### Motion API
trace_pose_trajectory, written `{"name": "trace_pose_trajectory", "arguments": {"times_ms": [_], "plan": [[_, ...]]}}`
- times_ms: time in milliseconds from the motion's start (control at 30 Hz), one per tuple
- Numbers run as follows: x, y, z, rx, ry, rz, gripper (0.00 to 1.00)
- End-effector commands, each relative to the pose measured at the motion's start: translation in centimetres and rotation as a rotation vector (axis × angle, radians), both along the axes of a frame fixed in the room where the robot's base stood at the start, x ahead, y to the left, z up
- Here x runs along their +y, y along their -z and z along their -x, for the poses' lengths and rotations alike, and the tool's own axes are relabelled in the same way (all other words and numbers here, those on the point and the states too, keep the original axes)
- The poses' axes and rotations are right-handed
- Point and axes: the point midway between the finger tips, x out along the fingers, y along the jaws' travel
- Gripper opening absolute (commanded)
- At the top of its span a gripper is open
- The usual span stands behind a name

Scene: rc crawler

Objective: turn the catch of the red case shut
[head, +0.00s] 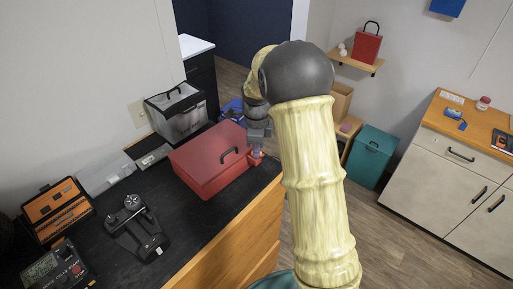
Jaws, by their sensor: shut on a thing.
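The red case (205,162) lies on the black counter top with its lid down. It has a black handle on the lid. At its right end is a small red and grey catch (256,156). My gripper (257,147) reaches down from above to this catch and appears shut on it. The fingertips are small and partly hidden, so the catch's exact angle cannot be told. My arm passes in front, to the right of the case.
A clear bin with a black rim (178,118) stands behind the case. A grey box (104,173), an orange organiser (62,210), a black device (138,230) and a meter (55,270) are on the counter (185,235). A teal bin (369,160) stands on the floor.

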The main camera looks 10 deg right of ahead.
Motion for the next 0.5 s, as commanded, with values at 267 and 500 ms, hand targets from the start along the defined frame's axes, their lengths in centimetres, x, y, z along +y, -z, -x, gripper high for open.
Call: {"name": "trace_pose_trajectory", "arguments": {"times_ms": [267, 500], "plan": [[-0.03, -0.07, -0.04, -0.002, -0.261, 0.000, 0.00], [-0.05, -0.08, -0.07, -0.003, -0.488, -0.001, 0.00]]}}
